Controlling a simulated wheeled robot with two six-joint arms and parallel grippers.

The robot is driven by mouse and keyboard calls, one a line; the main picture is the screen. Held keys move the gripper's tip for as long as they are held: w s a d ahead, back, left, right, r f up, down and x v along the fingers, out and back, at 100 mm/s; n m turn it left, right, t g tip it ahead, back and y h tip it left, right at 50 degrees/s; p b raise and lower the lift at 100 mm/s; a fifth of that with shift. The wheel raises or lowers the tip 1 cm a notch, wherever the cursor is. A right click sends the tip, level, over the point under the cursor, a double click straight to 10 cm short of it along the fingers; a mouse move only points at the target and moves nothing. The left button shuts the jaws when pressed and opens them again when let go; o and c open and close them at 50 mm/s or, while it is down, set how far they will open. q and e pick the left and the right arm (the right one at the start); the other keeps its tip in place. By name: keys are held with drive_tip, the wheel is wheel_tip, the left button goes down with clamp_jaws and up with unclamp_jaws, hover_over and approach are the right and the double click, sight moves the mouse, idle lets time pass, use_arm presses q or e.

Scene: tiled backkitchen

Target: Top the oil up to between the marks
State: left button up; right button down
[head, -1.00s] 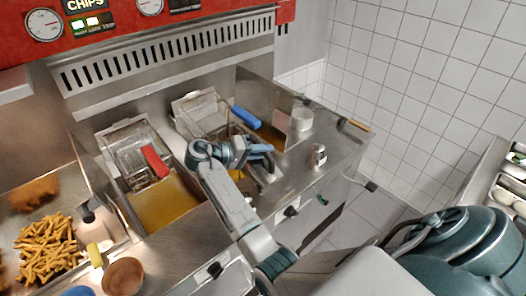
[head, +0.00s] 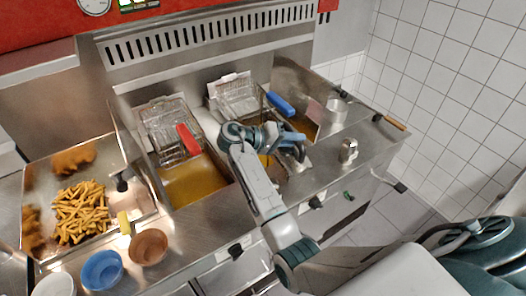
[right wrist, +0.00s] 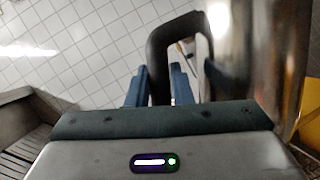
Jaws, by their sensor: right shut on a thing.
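The left fryer vat holds amber oil (head: 195,184), with a red-handled basket (head: 165,128) at its back. The right vat also shows amber oil (head: 312,126), partly hidden by my right arm, and a blue-handled basket (head: 236,97) hangs behind it. My right gripper (head: 290,142) is over the right vat. In the right wrist view its fingers are shut on the black handle (right wrist: 158,48) of a shiny metal jug (right wrist: 258,45). The jug is mostly hidden in the head view. I cannot make out the level marks. My left gripper is not in view.
A metal cup (head: 337,109), a small steel shaker (head: 348,151) and a wooden-handled tool (head: 392,121) are on the right counter. Chips (head: 80,212) lie in the left tray. Blue (head: 102,270) and brown (head: 149,247) bowls stand at the front left.

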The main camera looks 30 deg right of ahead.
drive_tip(key=shift+s+f+m+t+b, duration=0.3)
drive_tip(key=shift+s+f+m+b, duration=0.15)
drive_tip(key=shift+s, duration=0.2)
drive_tip(key=shift+s+r, duration=0.2)
drive_tip(key=shift+s, duration=0.05)
